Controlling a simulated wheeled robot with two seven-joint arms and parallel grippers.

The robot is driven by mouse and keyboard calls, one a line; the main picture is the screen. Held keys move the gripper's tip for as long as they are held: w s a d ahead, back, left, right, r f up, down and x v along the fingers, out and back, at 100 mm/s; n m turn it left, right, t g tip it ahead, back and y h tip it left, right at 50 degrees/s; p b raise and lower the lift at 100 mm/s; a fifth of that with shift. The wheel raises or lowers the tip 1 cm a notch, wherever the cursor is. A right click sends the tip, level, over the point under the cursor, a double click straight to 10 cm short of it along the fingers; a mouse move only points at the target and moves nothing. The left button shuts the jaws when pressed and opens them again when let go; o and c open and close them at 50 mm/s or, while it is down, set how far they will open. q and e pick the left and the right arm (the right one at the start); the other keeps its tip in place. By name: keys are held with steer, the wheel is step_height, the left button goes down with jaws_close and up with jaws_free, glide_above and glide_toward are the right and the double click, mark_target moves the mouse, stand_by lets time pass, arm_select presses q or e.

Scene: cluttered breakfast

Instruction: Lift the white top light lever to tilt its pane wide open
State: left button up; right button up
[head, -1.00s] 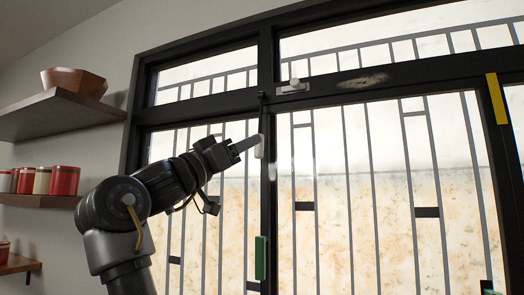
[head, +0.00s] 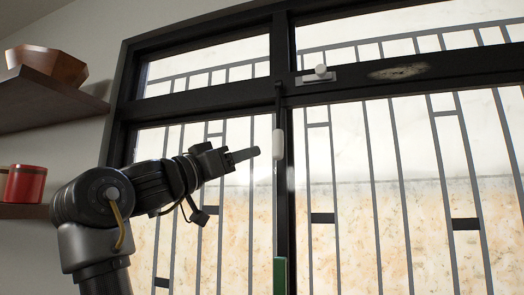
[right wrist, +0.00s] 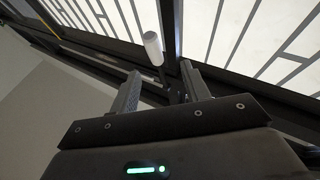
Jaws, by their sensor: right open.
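The white lever (head: 279,144) is an upright white grip on a dark rod along the window's central post, below the top lights. It looks upright, and the top light pane (head: 400,32) appears shut. My right gripper (head: 256,152) is left of the lever in the head view, with a small gap between them in the picture. In the right wrist view my right gripper (right wrist: 160,85) has its two fingers apart with nothing held. The white lever (right wrist: 152,48) shows beyond and between the fingertips. My left gripper is not in view.
A white knob on a plate (head: 320,72) sits on the dark crossbar. A green handle (head: 280,275) is low on the central post. Grey bars cross the panes. Shelves at left hold a wooden bowl (head: 58,66) and a red canister (head: 25,184).

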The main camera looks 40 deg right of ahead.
mark_target(273, 144)
steer(key=d, duration=0.1)
steer(key=s+d+r+p, duration=0.1)
steer(key=d+r, duration=0.1)
steer(key=shift+s+d+r+p, duration=0.15)
steer(key=shift+s+d+p, duration=0.05)
steer(key=shift+s+p, duration=0.1)
steer(key=x, duration=0.2)
steer(key=p+x, duration=0.1)
steer(key=w+p+x, duration=0.1)
steer(key=x, duration=0.1)
steer(key=shift+d, duration=0.4)
steer(key=shift+s+d+r+p, duration=0.2)
steer(key=shift+d+p, duration=0.25)
steer(key=shift+d, duration=0.05)
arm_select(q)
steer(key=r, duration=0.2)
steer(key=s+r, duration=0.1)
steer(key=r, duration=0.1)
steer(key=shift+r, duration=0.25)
arm_select(e)
steer(key=shift+w+d+f, duration=0.1)
steer(key=shift+w+d, duration=0.05)
steer(key=shift+w, duration=0.05)
steer(key=shift+c, duration=0.4)
steer(key=shift+s, duration=0.1)
jaws_close()
